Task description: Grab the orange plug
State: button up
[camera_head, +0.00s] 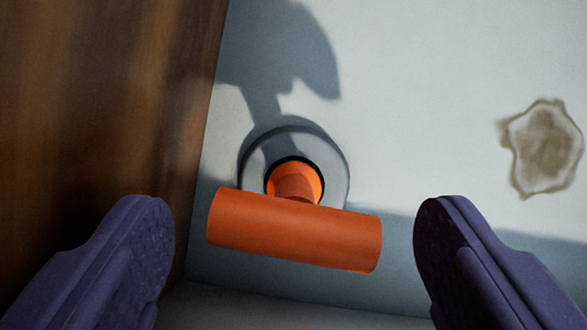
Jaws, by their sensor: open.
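The orange plug (294,231) has a cylindrical crossbar handle, tilted slightly down to the right, with a short stem behind it. The stem sits in a grey round fitting (331,172) with a dark inner ring on the pale surface. My gripper (294,230) is open, one purple finger at the lower left and one at the lower right. The plug's handle shows between the two fingers, with a gap on each side; neither finger appears to touch it.
A brown wooden panel (100,100) fills the left side, close to the left finger. The pale surface (430,90) is open to the right, with a brown stain (545,147) on it. A shadow falls across the surface above the fitting.

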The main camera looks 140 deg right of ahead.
jog(key=c, duration=1.1)
jog(key=shift+w, duration=0.1)
